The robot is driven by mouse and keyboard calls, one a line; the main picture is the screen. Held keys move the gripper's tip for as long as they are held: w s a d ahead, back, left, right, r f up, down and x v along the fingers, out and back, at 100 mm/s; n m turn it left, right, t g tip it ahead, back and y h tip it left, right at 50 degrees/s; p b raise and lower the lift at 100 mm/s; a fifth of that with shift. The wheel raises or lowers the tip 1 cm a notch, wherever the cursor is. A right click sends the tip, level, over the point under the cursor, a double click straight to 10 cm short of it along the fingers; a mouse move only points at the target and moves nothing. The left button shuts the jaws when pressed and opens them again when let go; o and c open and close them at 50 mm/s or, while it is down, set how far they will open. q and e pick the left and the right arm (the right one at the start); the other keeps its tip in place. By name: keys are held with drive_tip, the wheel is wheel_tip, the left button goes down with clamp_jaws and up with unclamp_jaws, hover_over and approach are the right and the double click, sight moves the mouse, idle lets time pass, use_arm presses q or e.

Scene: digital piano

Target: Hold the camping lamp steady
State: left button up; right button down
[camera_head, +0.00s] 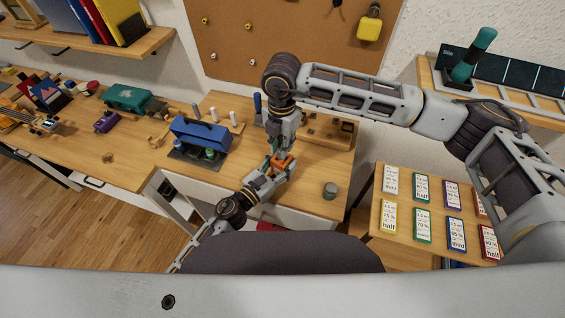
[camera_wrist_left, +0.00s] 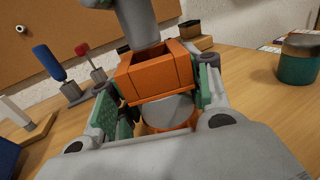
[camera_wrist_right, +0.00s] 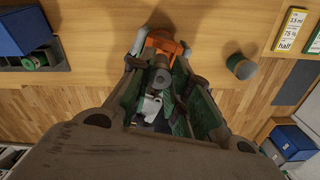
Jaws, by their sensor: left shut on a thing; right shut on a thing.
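The camping lamp is an orange body (camera_wrist_left: 160,78) with an open, box-like top and a pale grey part below it; it also shows in the head view (camera_head: 282,162). My left gripper (camera_wrist_left: 155,105) is shut on the lamp, with green pads at both sides, and holds it above the table. My right gripper (camera_head: 276,145) is above the lamp and shut on a grey cylindrical piece (camera_wrist_right: 161,76). In the left wrist view a grey cylinder (camera_wrist_left: 138,20) reaches down to the lamp's open top. Whether it touches inside is hidden.
A grey-green canister (camera_head: 330,190) stands on the wooden table to the right of the lamp. A blue toolbox-like object (camera_head: 200,134) and upright pegs (camera_head: 232,118) stand at the left and back. Labelled cards (camera_head: 422,188) lie on a side table at the right.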

sight(276, 170)
use_arm(q)
drive_tip(key=shift+f, duration=0.1)
use_arm(e)
drive_tip(key=shift+r, duration=0.2)
drive_tip(key=shift+r, duration=2.3)
use_arm(q)
drive_tip(key=o, duration=1.3)
drive_tip(key=shift+c, duration=0.2)
drive_tip(key=shift+s+a, duration=0.1)
use_arm(e)
drive_tip(key=shift+f, duration=0.1)
use_arm(q)
drive_tip(key=shift+b+v, duration=1.15)
drive_tip(key=shift+v, duration=1.7)
use_arm(e)
drive_tip(key=shift+f, duration=1.1)
